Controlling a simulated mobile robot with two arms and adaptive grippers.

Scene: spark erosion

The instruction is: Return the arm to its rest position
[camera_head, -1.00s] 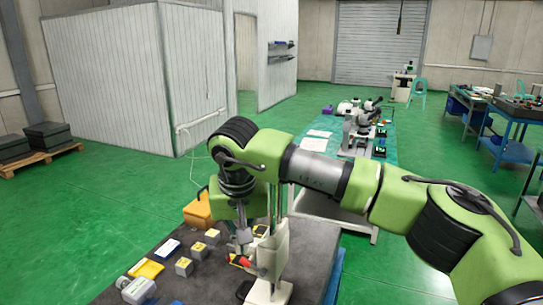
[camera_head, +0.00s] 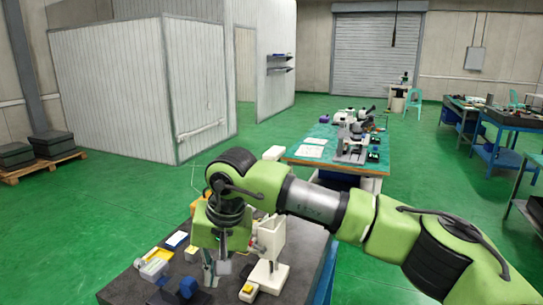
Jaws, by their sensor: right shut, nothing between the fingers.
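My right arm, green with black joints, reaches in from the right over the dark grey worktable (camera_head: 318,245). My right gripper (camera_head: 216,272) points down over the table, shut and empty. It is left of a white upright device on a base (camera_head: 268,275), apart from it in the picture. I cannot tell how high its fingertips are above the tabletop. My left gripper is not in view.
On the worktable are a yellow-topped block (camera_head: 249,292), a blue part (camera_head: 188,287), a blue-and-white box (camera_head: 176,239) and a yellow-and-white item (camera_head: 154,264). Behind stands a green-topped bench (camera_head: 306,152) with microscopes (camera_head: 352,140).

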